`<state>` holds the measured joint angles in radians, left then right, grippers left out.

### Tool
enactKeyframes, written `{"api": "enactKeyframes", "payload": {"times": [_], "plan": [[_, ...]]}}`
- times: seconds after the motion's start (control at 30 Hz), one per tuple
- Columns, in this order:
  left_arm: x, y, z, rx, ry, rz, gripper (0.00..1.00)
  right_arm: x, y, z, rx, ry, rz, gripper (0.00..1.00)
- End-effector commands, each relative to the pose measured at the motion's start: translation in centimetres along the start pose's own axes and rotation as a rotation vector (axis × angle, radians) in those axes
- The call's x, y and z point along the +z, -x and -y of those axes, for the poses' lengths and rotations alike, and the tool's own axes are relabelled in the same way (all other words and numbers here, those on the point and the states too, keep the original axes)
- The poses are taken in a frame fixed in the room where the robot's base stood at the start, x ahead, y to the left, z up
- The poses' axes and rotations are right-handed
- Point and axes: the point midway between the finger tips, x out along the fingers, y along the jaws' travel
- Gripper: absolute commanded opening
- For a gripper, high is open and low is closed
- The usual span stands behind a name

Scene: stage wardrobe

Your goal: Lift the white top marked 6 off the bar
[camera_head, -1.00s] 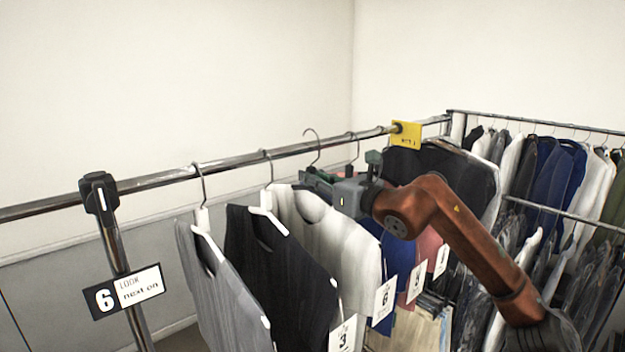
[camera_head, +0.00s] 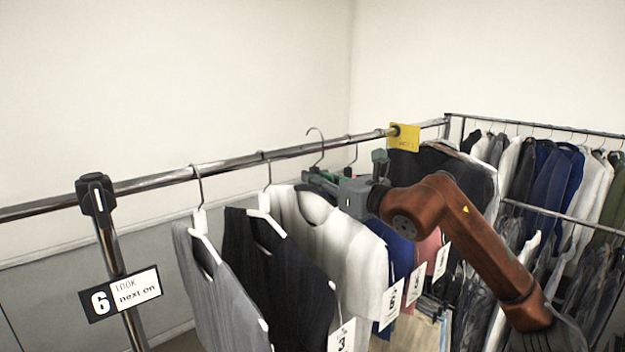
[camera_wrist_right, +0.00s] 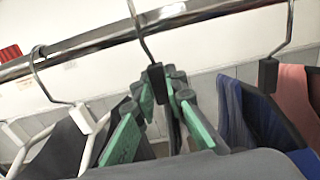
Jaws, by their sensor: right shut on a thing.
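The white top (camera_head: 345,240) hangs from its hanger between a black top and a blue one; its tag 6 (camera_head: 391,303) hangs at the lower right. My right gripper (camera_head: 322,179) is at the top's neck, shut on the hanger's dark neck block, which shows between the green finger pads in the right wrist view (camera_wrist_right: 157,82). The hanger's hook (camera_head: 317,133) curves up clearly above the bar (camera_head: 235,163), higher than the neighbouring hooks. In the wrist view its upper end is cut off. My left gripper is not in view.
A grey top (camera_head: 215,280) and a black top (camera_head: 270,270) with tag 3 hang close on the left. Blue and pink garments hang close on the right. A yellow tag (camera_head: 404,138) is at the bar's far end. A second full rack (camera_head: 560,190) stands at the right.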

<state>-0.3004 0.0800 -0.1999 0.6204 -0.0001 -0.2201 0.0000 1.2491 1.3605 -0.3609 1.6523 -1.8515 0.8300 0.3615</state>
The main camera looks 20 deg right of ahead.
Motion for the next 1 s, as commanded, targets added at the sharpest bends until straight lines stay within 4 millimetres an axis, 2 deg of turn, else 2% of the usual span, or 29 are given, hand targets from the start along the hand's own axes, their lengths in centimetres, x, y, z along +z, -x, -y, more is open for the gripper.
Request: {"api": "enactKeyframes", "payload": {"times": [1.0], "plan": [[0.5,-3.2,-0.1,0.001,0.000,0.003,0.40,0.0,4.9,0.0,-0.001,0.000,0.003,0.00]]}}
